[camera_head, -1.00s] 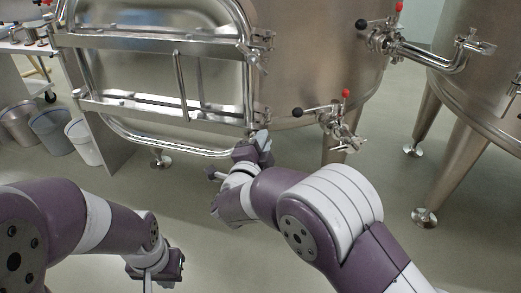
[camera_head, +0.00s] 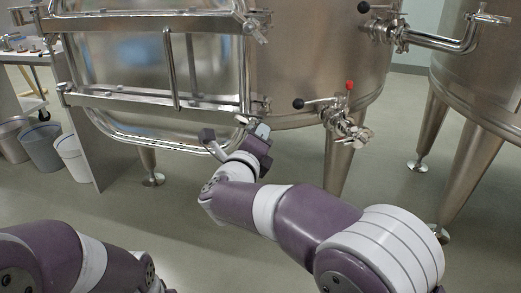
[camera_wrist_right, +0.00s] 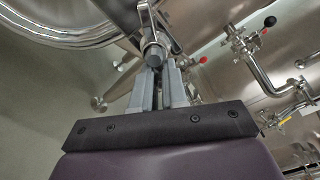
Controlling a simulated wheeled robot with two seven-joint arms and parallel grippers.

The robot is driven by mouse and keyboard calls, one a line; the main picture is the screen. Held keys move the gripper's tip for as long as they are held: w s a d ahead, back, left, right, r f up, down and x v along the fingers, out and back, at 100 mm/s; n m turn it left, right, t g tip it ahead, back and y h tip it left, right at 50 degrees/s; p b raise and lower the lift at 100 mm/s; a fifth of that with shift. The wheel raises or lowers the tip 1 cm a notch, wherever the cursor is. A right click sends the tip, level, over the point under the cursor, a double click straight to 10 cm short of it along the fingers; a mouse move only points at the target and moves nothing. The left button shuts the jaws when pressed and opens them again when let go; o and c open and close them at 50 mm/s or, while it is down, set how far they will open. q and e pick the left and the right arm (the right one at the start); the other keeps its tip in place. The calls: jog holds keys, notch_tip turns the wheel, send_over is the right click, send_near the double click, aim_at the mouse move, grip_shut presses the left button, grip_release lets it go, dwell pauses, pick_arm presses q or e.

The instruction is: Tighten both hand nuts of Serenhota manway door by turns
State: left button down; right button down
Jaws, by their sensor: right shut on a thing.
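The steel manway door (camera_head: 120,60) fills the upper left of the head view, with two horizontal clamp bars across it. The upper hand nut (camera_head: 256,30) is at the right end of the upper bar, with no gripper on it. The lower hand nut (camera_head: 242,121) is at the right end of the lower bar, partly hidden by my right gripper (camera_head: 256,133). In the right wrist view the gripper fingers (camera_wrist_right: 160,84) are shut on the end of the lower hand nut (camera_wrist_right: 153,50). My left arm is at the bottom left; its gripper is out of frame.
A valve with black and red knobs (camera_head: 343,118) juts from the vat just right of my right gripper. A pipe (camera_head: 440,42) runs to another vat on the right. Bins (camera_head: 70,158) and a cart stand left. The floor below the door is open.

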pick_arm(q)
jog(key=shift+f+b, duration=1.4)
jog(key=shift+f, duration=0.45)
pick_arm(e)
jog(key=shift+a+f+m, duration=0.1)
jog(key=shift+f+m, duration=0.1)
jog(key=shift+m, duration=0.45)
jog(key=shift+a+f+m, duration=0.1)
jog(key=shift+f+m, duration=0.05)
jog(key=shift+m, duration=0.5)
jog(key=c, duration=1.2)
grip_release()
jog(key=shift+o, duration=0.2)
jog(key=shift+r, duration=0.1)
